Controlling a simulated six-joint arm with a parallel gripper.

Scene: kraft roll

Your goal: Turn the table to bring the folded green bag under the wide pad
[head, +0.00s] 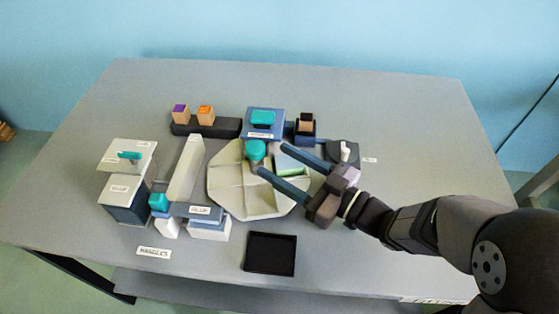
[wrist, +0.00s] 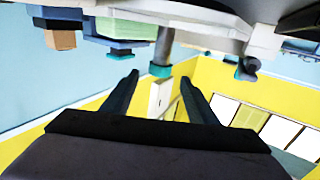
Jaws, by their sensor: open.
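The pale octagonal turntable (head: 240,203) stands mid-table, divided by ridges into sections. A teal-topped knob (head: 255,150) stands over its back part. My gripper (head: 271,159) is open, with its two dark fingers reaching over the turntable from the right toward the knob. In the wrist view, a post with a teal end (wrist: 160,70) shows between and beyond the open fingers (wrist: 160,79); contact cannot be told. A pale block with a green edge, perhaps the folded green bag (head: 291,169), lies on the turntable's right part, partly hidden by the fingers. Which part is the wide pad is unclear.
Behind the turntable stands a blue unit (head: 263,130) with a teal top. A dark rack (head: 205,128) holds purple- and orange-topped blocks. Labelled boxes (head: 126,205) and a long pale bar (head: 186,168) stand left. A black tray (head: 270,254) lies in front. The table's far right is clear.

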